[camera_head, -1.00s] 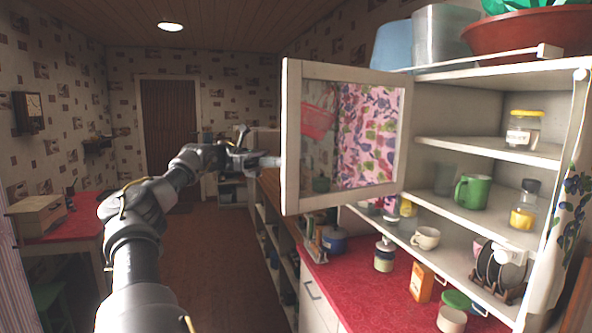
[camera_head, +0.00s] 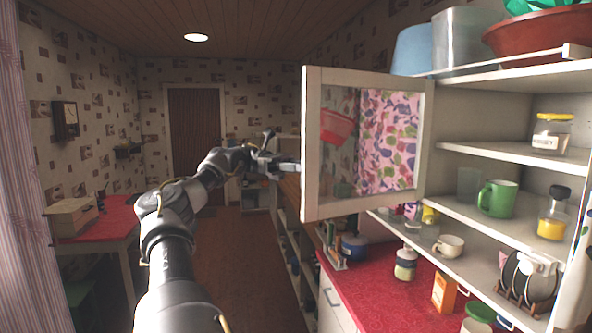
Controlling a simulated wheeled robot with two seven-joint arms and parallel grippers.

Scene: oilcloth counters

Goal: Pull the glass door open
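The glass door (camera_head: 311,150) has a white frame and a clear pane. It stands swung out from the white wall cabinet (camera_head: 478,170), whose shelves are exposed. My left gripper (camera_head: 283,161) is at the door's free left edge, at mid height. One finger appears to reach the frame there. The handle is not clearly visible, and I cannot tell whether the fingers are closed on anything. My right gripper is not in view.
The cabinet shelves hold a green mug (camera_head: 497,199), a yellow-lidded jar (camera_head: 552,134) and a white cup (camera_head: 449,246). A red counter (camera_head: 385,295) runs below the door. A red table (camera_head: 105,224) stands at left. Brown floor (camera_head: 235,265) is clear between.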

